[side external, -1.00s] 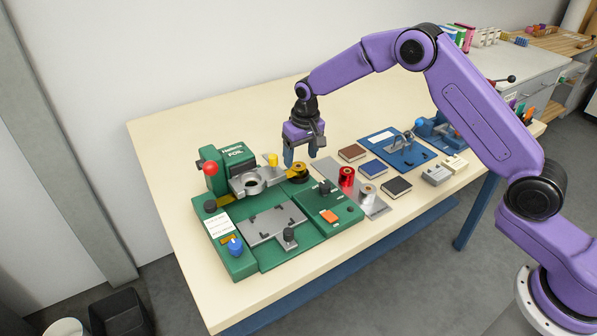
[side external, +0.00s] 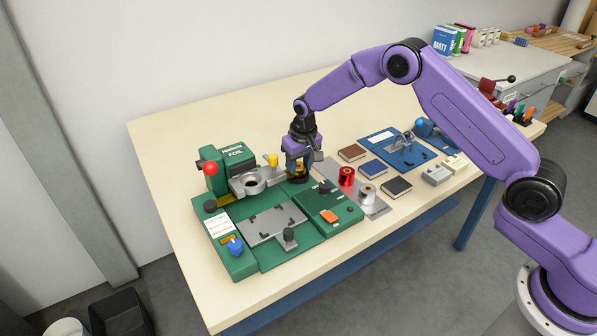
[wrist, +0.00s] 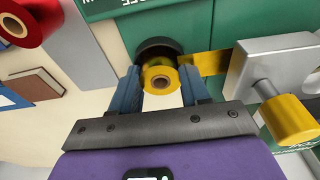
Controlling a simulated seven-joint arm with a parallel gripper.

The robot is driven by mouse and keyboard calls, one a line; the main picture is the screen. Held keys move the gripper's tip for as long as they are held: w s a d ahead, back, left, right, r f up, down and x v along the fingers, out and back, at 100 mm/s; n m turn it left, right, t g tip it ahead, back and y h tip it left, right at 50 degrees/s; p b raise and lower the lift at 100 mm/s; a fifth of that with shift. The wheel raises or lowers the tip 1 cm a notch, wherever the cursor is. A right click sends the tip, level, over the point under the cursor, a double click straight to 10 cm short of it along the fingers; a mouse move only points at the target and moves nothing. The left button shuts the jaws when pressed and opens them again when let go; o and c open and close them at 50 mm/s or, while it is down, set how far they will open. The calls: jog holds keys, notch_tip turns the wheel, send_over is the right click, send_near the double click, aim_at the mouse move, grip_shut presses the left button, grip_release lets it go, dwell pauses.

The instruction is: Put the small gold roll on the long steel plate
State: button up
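The small gold roll (wrist: 160,78) stands on a round black holder on the green foil machine, with a gold strip running from it to the right in the wrist view. My gripper (wrist: 161,88) points down with one finger on each side of the roll. The fingers are apart; I cannot tell whether they touch it. In the side view my gripper (side external: 298,175) is low at the machine's back right corner and mostly hides the roll. The long steel plate (side external: 377,208) lies on the table right of the machine, carrying a red roll (side external: 346,177) and a silver roll (side external: 367,194).
The green foil machine (side external: 290,243) has a red knob (side external: 210,168), a yellow knob (side external: 273,159) close to my gripper, and a metal arm beside the roll. The table's back is clear.

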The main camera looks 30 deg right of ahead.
aim_at(300, 167)
jog(key=shift+r, duration=3.75)
jog(key=s+d+r, duration=0.2)
jog(key=s+d, duration=0.4)
jog(key=s, duration=0.1)
jog(key=s+d+r, duration=0.3)
jog(key=s+d, duration=0.2)
jog(key=s, duration=0.1)
jog(key=w+f, duration=0.3)
jog(key=w, duration=0.1)
jog(key=w+f, duration=0.2)
jog(key=w, duration=0.2)
jog(key=w+f, duration=0.3)
jog(key=w, duration=0.1)
jog(key=shift+a+f, duration=0.15)
jog(key=shift+f, duration=0.2)
jog(key=shift+w+f, duration=0.6)
jog(key=shift+f, duration=1.6)
jog(key=shift+f, duration=0.1)
